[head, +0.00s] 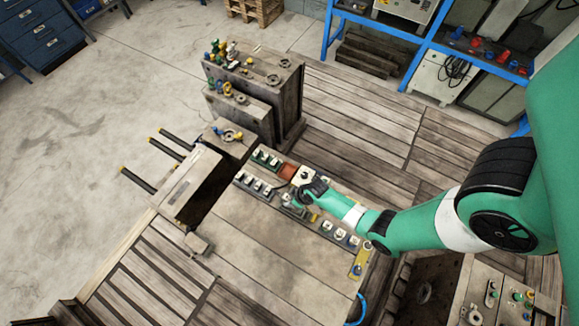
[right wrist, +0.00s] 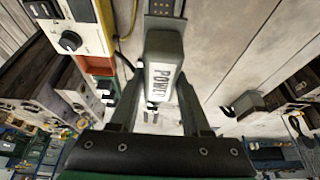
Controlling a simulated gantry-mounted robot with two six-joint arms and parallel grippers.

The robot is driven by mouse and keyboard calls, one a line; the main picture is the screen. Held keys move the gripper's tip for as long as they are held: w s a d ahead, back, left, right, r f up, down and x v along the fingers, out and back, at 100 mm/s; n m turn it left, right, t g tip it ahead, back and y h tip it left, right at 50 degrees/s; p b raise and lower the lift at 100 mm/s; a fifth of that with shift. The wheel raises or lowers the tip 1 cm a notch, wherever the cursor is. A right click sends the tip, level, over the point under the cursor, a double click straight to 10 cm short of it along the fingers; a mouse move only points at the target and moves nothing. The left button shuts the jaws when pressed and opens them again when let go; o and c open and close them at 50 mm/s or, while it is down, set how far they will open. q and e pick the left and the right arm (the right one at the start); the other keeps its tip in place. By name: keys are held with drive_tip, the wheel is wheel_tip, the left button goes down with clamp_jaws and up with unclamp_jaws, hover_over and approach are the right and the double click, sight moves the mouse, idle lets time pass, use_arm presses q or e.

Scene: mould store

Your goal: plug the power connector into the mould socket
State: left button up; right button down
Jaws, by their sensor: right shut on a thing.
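A grey power connector (right wrist: 164,52) with a white "POWER" label is between the fingers of my right gripper (right wrist: 162,85) in the right wrist view. The gripper is shut on it. Just beyond the connector, at the top edge, is a grey piece with small dark holes (right wrist: 163,7), which looks like a socket and is partly cut off. I cannot tell whether the two touch. In the head view my right gripper (head: 304,194) is over the row of fittings on the mould (head: 270,235), and the connector is too small to make out. My left gripper is not in view.
Upright mould plates (head: 285,85) stand behind in the head view. A blue rack (head: 410,60) is at the back right. Wooden planks around are mostly clear.

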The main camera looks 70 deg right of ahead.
drive_tip(key=shift+s+d+f, duration=0.15)
drive_tip(key=shift+s+d, duration=0.05)
drive_tip(key=shift+s, duration=0.05)
drive_tip(key=shift+f+b, duration=0.25)
drive_tip(key=shift+b, duration=0.1)
wheel_tip(320, 180, down, 5)
drive_tip(key=b, duration=0.4)
drive_tip(key=shift+r+b, duration=0.1)
drive_tip(key=shift+b, duration=0.2)
idle(0.6)
drive_tip(key=shift+f+b, duration=0.4)
drive_tip(key=shift+f, duration=0.1)
drive_tip(key=shift+f+b, duration=0.3)
drive_tip(key=shift+f, duration=0.05)
idle(0.5)
unclamp_jaws()
